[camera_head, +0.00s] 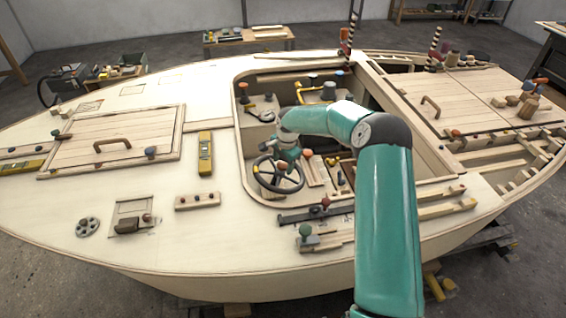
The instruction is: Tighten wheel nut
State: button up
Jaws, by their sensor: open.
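A dark steering wheel (279,176) sits in the cockpit recess of the plywood hull, at the middle of the head view. My teal arm comes in from the lower right and bends down to the left over the recess. My gripper (288,164) is at the wheel's hub, at the far side of the rim. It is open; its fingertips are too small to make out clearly. The wheel nut is not visible, as the gripper covers the hub area. I cannot tell whether the gripper touches the wheel.
A yellow level (205,153) lies on the deck to the left. A dark clamp bar (315,212) lies in front of the recess. A wooden hatch (115,137) with a handle is at left.

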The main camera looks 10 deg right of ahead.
jog(key=c, duration=1)
jog(key=shift+w+a+r+m+g, duration=0.1)
jog(key=shift+m+g, duration=0.1)
jog(key=shift+m, duration=0.4)
jog(key=shift+a+m+g, duration=0.1)
jog(key=shift+m+g, duration=0.1)
jog(key=shift+m, duration=0.4)
jog(key=shift+d+m+g, duration=0.1)
jog(key=shift+m+g, duration=0.3)
jog(key=shift+m, duration=1.3)
jog(key=o, duration=1)
